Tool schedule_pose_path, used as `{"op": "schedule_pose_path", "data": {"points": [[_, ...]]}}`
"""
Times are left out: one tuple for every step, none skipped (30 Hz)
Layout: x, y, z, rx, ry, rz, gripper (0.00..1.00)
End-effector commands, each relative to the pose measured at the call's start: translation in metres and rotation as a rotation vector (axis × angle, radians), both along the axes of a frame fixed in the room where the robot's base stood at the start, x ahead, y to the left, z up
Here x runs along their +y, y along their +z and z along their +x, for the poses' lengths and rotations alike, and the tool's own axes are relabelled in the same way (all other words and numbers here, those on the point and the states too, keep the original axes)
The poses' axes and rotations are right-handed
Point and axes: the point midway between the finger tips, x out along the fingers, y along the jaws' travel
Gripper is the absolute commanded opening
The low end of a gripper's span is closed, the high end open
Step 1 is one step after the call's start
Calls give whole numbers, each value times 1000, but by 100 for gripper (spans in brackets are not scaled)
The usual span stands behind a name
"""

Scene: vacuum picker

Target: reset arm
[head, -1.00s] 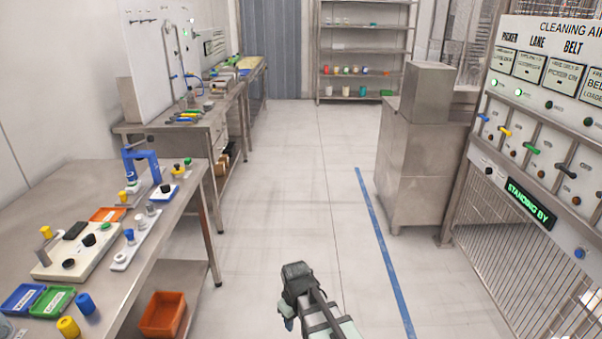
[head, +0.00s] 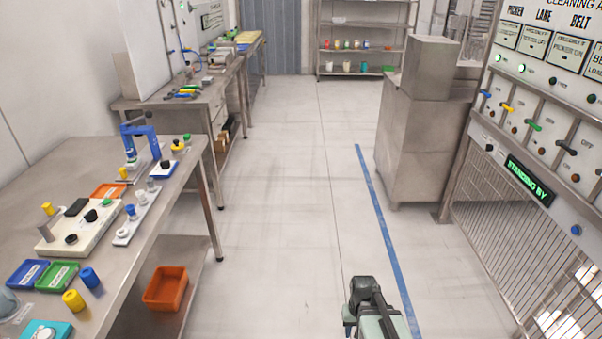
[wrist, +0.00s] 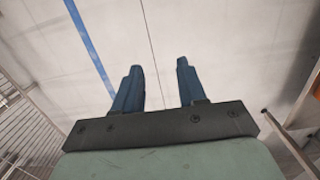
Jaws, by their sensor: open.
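My gripper (wrist: 158,82) is open and empty in the wrist view. Its two dark blue fingers stand apart, with only pale floor beyond them. In the head view my arm's end (head: 368,295) shows low in the picture, right of centre, over the open floor; the fingers are hard to make out there. It is clear of the bench on the left and the panel on the right.
A steel bench (head: 190,205) at left holds several small parts, blue and green trays and a blue press (head: 140,142). An orange bin (head: 166,288) sits on its lower shelf. A control panel (head: 545,110) reads "STANDING BY". A steel cabinet (head: 420,150) stands right. The middle floor is free.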

Motion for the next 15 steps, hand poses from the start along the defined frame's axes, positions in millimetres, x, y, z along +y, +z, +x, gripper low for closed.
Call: {"op": "schedule_pose_path", "data": {"points": [[0,-9,-9,21,1,0,41],[0,-14,-14,32,1,0,41],[0,-21,-21,48,1,0,41],[0,-27,-27,61,1,0,41],[0,-33,-33,75,1,0,41],[0,-41,-42,94,1,0,41],[0,-47,-49,110,1,0,41],[0,-53,-56,125,1,0,41],[0,-61,-66,145,1,1,41],[0,-67,-73,160,1,1,41],[0,-73,-81,176,1,1,41],[0,-80,-91,196,1,1,41],[0,-85,-99,211,0,1,41],[0,-90,-106,226,0,1,41],[0,-97,-117,246,0,1,41]]}}
